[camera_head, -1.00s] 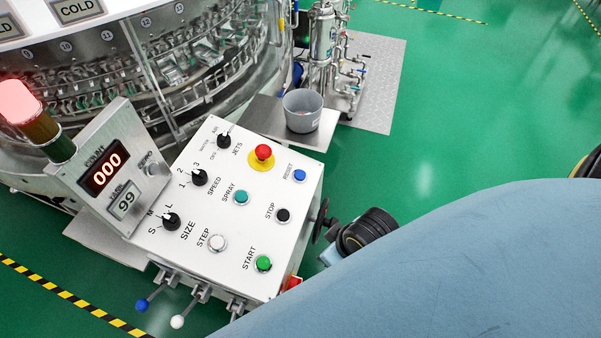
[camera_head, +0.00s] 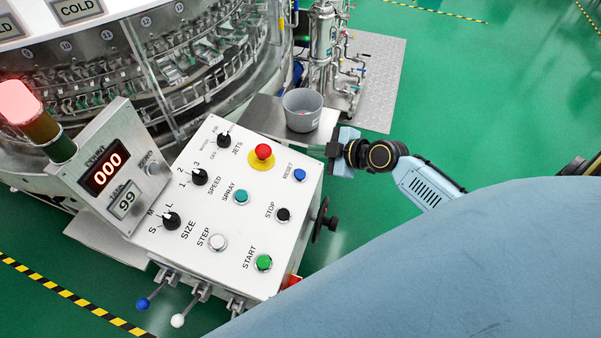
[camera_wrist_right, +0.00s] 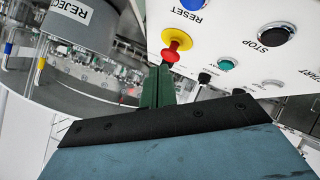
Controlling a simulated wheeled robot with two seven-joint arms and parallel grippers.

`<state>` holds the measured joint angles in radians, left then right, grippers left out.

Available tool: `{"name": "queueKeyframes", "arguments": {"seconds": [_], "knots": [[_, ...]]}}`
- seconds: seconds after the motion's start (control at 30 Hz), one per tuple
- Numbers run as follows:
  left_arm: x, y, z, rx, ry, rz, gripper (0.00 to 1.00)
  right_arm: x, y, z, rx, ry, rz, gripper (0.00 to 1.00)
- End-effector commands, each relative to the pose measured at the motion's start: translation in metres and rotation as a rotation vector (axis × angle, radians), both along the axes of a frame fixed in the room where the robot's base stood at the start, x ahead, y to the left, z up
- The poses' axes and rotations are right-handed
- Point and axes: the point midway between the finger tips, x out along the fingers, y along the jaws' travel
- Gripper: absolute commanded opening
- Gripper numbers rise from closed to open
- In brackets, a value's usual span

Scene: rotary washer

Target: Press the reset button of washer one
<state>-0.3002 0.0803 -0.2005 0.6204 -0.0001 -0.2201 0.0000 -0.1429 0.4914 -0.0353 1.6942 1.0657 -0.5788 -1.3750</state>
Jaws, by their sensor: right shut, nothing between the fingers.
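The blue reset button (camera_head: 299,175) sits near the right edge of the white control panel (camera_head: 190,245), labelled RESET. In the right wrist view the reset button (camera_wrist_right: 193,4) is at the top edge, partly cut off. My right gripper (camera_head: 328,150) is shut and empty, just beyond the panel's upper right edge and above and to the right of the reset button, apart from it. In the right wrist view its dark green fingers (camera_wrist_right: 158,84) are together, pointing towards the red emergency knob (camera_wrist_right: 175,40). My left gripper is not in view.
The panel also carries the red knob on a yellow ring (camera_head: 262,153), a black STOP button (camera_head: 283,214) and a green START button (camera_head: 263,262). A grey REJECT bucket (camera_head: 302,112) stands behind the panel. A handwheel (camera_head: 323,220) sticks out on its right side.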

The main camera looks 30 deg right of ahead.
Motion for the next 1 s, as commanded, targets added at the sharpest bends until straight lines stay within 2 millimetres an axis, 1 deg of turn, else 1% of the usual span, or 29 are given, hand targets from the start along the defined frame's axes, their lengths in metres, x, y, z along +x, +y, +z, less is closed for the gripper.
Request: {"name": "queueKeyframes", "arguments": {"seconds": [0.37,0.57,0.77,1.0], "knots": [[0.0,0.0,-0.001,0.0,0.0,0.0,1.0,0.001,-0.001,0.0,-0.003,-0.005,0.0,0.0],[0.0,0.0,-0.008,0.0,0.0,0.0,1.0,0.003,0.0,-0.009,-0.002,-0.005,-0.001,0.0],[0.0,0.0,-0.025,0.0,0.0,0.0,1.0,0.007,0.004,-0.031,-0.001,-0.005,-0.001,0.0],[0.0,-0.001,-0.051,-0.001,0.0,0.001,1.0,0.014,0.01,-0.066,-0.001,-0.005,-0.001,0.0]]}}
